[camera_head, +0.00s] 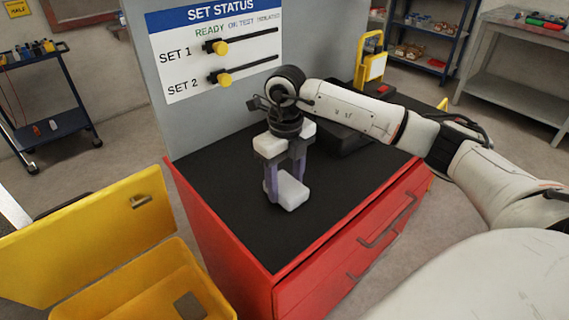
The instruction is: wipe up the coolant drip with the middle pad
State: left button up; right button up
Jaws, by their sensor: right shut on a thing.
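My right gripper (283,183) comes in from the right and points down over the black top (225,190) of a red cabinet. Its fingers are shut on a white pad (291,194), low at the cabinet top. I cannot tell whether the pad touches the surface. I cannot make out a coolant drip or other pads; my arm and gripper hide part of the top. My left gripper is not in view.
A SET STATUS board (215,45) with yellow-knobbed sliders stands behind the cabinet. A dark object (345,138) sits behind my right gripper. An open yellow bin (160,285) is at the lower left. The front-left cabinet top is clear.

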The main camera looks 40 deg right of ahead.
jog(key=shift+s+a, duration=0.15)
jog(key=shift+a, duration=1.1)
jog(key=shift+r+p, duration=0.35)
jog(key=shift+p, duration=0.25)
jog(key=shift+r, duration=0.9)
jog(key=shift+d+r+p, duration=0.1)
jog(key=shift+r+p, duration=1.05)
jog(key=shift+r, duration=1.6)
